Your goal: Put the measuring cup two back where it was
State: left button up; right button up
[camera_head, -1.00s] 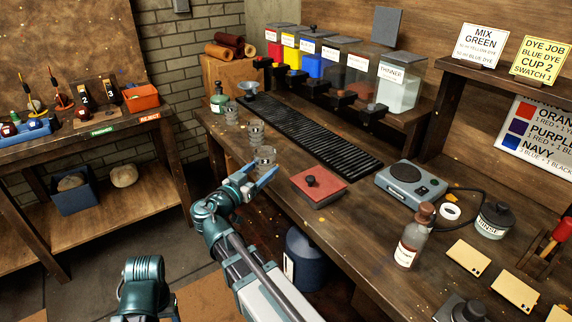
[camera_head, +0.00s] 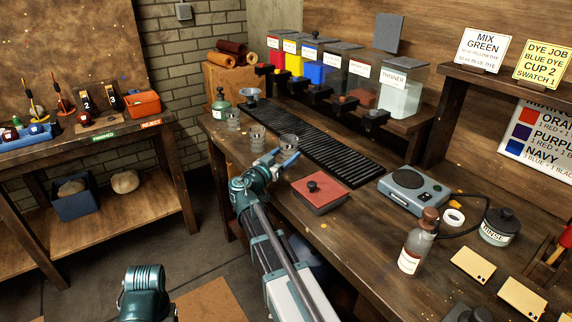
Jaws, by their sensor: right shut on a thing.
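A clear measuring cup (camera_head: 289,142) is at the fingers of my right gripper (camera_head: 284,158), by the near edge of the black ribbed mat (camera_head: 322,150). The blue fingers are shut on its lower part; I cannot tell whether its base touches the bench. Two similar clear cups, one (camera_head: 257,136) just left of it and one (camera_head: 233,118) farther back, stand on the bench along its left edge. No number is readable on any cup. My left gripper is out of view; only a teal part of my arm shows at the bottom.
A red square lid-like block (camera_head: 320,193) with a black knob lies right of my right gripper. A hot plate (camera_head: 412,186), an amber-capped bottle (camera_head: 417,243) and a rinse jar (camera_head: 498,227) stand farther right. Dye dispensers (camera_head: 362,80) line the bench's back.

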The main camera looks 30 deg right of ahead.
jog(key=shift+d+f+b, duration=0.1)
jog(key=shift+f+b, duration=1.6)
jog(key=shift+f, duration=0.1)
jog(key=shift+f, duration=0.1)
jog(key=o, duration=1.5)
jog(key=shift+c, duration=0.2)
jog(key=shift+s+a, duration=0.1)
jog(key=shift+a, duration=0.25)
jog(key=v, duration=1.1)
jog(key=shift+a, duration=0.15)
